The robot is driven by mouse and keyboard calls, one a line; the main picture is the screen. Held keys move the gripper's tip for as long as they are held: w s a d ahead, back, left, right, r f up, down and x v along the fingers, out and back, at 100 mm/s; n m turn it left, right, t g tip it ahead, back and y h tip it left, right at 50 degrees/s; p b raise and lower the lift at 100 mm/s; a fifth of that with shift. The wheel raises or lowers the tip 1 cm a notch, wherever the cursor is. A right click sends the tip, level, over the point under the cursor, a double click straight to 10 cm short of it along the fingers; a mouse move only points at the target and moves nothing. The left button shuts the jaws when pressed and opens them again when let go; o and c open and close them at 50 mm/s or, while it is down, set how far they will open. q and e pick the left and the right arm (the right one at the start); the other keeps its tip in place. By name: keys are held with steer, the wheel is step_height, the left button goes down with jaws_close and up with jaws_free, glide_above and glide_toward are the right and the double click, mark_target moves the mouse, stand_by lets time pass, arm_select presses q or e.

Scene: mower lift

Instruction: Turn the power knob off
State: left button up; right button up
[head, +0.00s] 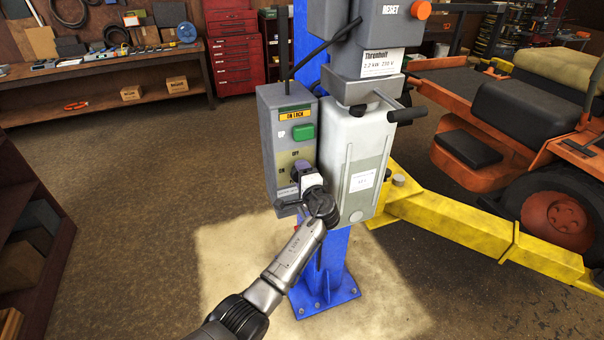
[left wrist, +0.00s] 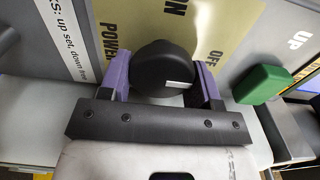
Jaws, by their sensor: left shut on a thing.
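The power knob (left wrist: 168,68) is round and black with a short white mark on its lower right side in the left wrist view. It sits on a tan label plate (left wrist: 215,22) with the words POWER, ON and OFF around it. My left gripper (left wrist: 162,82) has one purple finger on each side of the knob and is shut on it. In the head view my left gripper (head: 299,168) is at the lower front of the grey control box (head: 270,140) and hides the knob. My right gripper is not in view.
A green UP button (head: 303,132) is above the knob; it also shows in the left wrist view (left wrist: 262,84). A grey-white housing (head: 350,140) stands beside the box on a blue post (head: 325,285). A yellow lift arm (head: 480,230) and an orange mower (head: 540,120) are at right.

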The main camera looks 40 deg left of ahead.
arm_select(q)
steer(key=o, duration=0.9)
steer(key=shift+c, duration=0.2)
steer(key=shift+s+d, duration=0.15)
steer(key=shift+d, duration=0.1)
steer(key=v, duration=1.3)
steer(key=shift+d+b, duration=0.15)
steer(key=shift+b, duration=0.3)
